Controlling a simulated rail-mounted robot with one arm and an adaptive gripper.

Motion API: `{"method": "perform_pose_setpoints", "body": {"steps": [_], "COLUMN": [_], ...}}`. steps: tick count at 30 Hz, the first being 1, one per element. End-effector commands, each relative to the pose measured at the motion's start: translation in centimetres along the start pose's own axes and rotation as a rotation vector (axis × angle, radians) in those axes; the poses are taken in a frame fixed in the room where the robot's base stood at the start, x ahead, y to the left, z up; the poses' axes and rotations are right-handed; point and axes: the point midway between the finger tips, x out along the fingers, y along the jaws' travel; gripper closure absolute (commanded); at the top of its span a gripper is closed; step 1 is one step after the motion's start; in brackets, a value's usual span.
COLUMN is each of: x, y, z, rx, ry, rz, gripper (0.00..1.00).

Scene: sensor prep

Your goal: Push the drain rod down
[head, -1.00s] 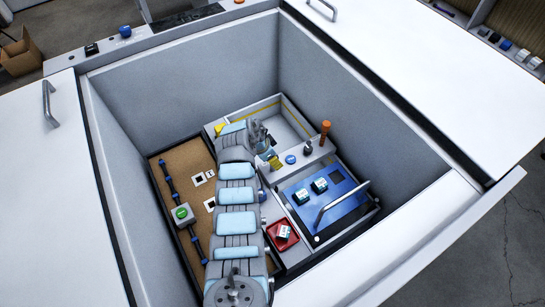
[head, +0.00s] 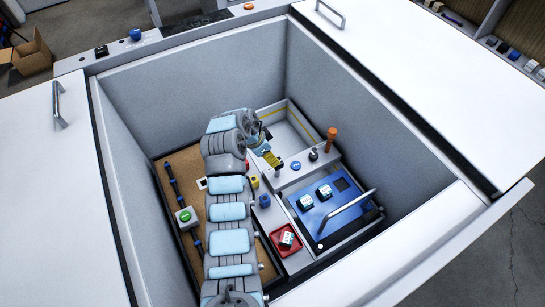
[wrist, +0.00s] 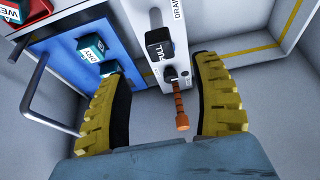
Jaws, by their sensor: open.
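An orange-handled rod (head: 331,139), which I take to be the drain rod, stands upright at the right end of a white ledge (head: 312,166) in the head view. In the head view my gripper (head: 272,157) is left of the rod, above the ledge's left part. The rod's base is not clear.
A blue panel (head: 345,212) with a raised metal handle (head: 347,212) lies in front of the ledge. A pale, yellow-lined basin (head: 290,120) is behind it. A black knob (head: 313,155) and blue button (head: 295,165) sit near the rod. High grey walls surround the well.

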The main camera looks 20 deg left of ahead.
Motion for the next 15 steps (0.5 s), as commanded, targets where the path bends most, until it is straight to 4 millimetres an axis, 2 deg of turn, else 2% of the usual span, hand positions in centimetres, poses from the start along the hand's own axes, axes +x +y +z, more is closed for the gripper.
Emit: {"method": "perform_pose_setpoints", "body": {"steps": [6, 15], "x": [-2.2, -2.6], "y": [-0.1, 0.0], "z": [0.0, 0.0], "rx": [0.0, 0.0], "ry": [0.001, 0.0], "rz": [-0.002, 0.0], "gripper": [0.35, 0.35]}}
